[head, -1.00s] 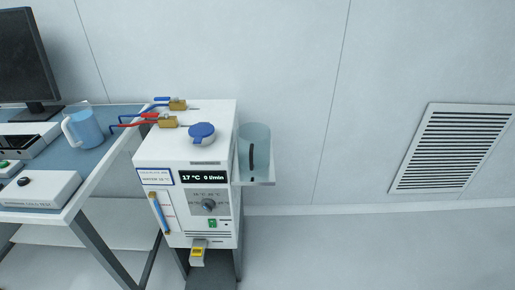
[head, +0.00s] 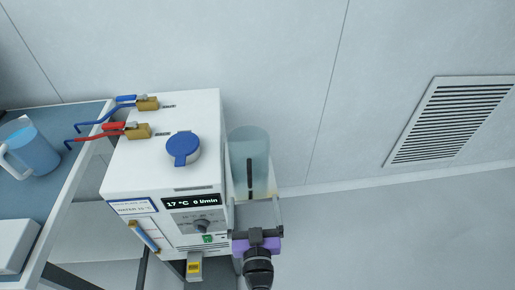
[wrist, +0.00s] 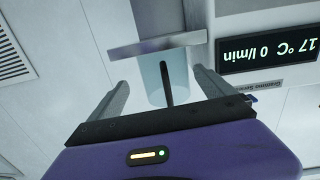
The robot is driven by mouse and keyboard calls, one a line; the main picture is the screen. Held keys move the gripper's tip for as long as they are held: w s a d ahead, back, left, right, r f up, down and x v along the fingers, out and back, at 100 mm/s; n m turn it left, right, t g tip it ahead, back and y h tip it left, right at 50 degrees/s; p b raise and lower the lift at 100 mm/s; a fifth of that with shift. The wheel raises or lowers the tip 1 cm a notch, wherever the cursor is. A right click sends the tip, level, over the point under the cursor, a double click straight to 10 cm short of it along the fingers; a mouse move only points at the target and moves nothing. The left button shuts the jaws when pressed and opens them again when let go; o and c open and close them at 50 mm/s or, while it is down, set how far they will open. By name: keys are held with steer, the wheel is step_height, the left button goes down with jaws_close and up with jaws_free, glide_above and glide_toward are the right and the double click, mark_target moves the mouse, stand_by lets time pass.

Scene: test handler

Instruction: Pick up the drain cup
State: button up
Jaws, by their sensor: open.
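The drain cup (head: 260,148) is a translucent pale-blue cup with a dark upright handle. It stands upright on a small shelf at the right side of the white chiller (head: 140,175). My gripper (head: 257,204) is open and empty, in front of the cup with its fingers pointing at it. In the wrist view, which is turned upside down, the cup (wrist: 180,72) and its handle show between the two spread fingers of my gripper (wrist: 161,77). I cannot tell how far the fingertips reach along the cup. Its lower part is partly hidden in the head view.
The chiller has a blue cap (head: 183,148), valves with blue and red hoses, and a display reading 17 °C 0 l/min (head: 192,202). A jug of blue liquid (head: 38,155) stands on the table at left. The floor at right is clear; a vent (head: 450,120) is on the wall.

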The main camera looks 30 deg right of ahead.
mark_target(251, 186)
steer(key=shift+w+r+m, duration=0.3)
steer(key=shift+w+r, duration=0.5)
steer(key=shift+w, duration=0.1)
steer(key=shift+w+d+r+h+p, duration=0.1)
steer(key=shift+w+d+h+p, duration=0.15)
steer(key=shift+w, duration=0.35)
steer(key=shift+w+d+h+p, duration=0.15)
steer(key=shift+w+d, duration=0.1)
steer(key=shift+w, duration=0.3)
steer(key=p+x, duration=0.2)
steer(key=x, duration=0.3)
steer(key=shift+w+a, duration=0.1)
steer(key=shift+a, duration=0.05)
steer(key=c, duration=1)
steer(key=shift+c, duration=0.6)
steer(key=shift+r, duration=0.1)
